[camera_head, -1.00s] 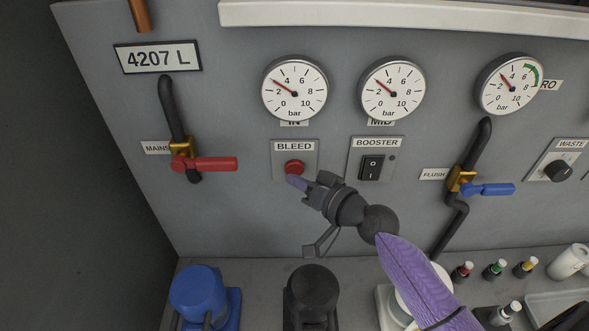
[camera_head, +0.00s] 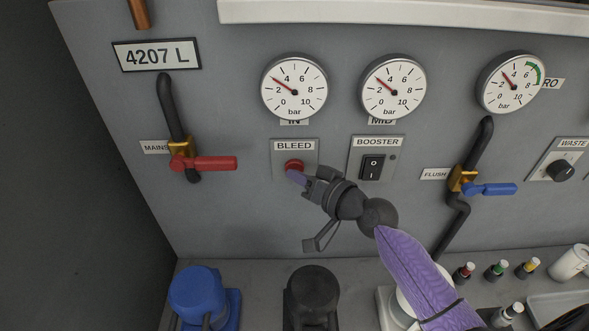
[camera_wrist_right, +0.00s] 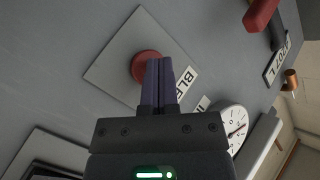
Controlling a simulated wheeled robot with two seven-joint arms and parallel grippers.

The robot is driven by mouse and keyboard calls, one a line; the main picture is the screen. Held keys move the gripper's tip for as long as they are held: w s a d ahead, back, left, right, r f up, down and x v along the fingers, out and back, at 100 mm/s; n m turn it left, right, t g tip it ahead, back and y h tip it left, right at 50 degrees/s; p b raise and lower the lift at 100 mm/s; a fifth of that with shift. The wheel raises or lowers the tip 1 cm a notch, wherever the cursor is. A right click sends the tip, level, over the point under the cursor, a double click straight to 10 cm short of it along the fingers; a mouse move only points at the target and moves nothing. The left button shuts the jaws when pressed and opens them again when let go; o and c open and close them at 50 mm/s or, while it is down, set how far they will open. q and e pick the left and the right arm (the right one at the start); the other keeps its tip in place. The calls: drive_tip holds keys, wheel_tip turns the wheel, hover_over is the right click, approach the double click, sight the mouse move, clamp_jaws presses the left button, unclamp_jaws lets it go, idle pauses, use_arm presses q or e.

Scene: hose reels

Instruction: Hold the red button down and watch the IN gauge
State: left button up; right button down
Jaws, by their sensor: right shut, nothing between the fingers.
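The red button (camera_head: 293,165) sits on a grey plate labelled BLEED (camera_head: 294,146); it also shows in the wrist view (camera_wrist_right: 143,66). My right gripper (camera_head: 292,176) is shut and empty, its purple fingertips overlapping the button's lower edge. In the wrist view the closed fingertips (camera_wrist_right: 158,63) cover the button's right side. They look to be at the button; I cannot tell whether it is pressed in. The IN gauge (camera_head: 294,103) hangs above, its red needle between 2 and 4 bar, near 3. Its IN label is partly hidden. My left gripper is not in view.
Right of the button are the BOOSTER switch (camera_head: 373,167) and the MID gauge (camera_head: 394,104). A red-handled MAINS valve (camera_head: 212,163) is at left, a blue-handled FLUSH valve (camera_head: 492,189) at right. Blue (camera_head: 199,295) and black (camera_head: 312,294) units stand below.

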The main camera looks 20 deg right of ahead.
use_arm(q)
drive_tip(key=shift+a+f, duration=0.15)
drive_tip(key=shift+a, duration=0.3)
use_arm(e)
drive_tip(key=shift+w+d, duration=0.1)
drive_tip(key=shift+w, duration=0.15)
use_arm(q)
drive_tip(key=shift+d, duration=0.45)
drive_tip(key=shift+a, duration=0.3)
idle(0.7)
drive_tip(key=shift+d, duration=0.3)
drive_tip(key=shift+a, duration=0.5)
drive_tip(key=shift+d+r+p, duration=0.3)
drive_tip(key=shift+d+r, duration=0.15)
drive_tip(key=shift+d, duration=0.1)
use_arm(e)
drive_tip(key=shift+s+a, duration=0.35)
drive_tip(key=shift+s, duration=0.5)
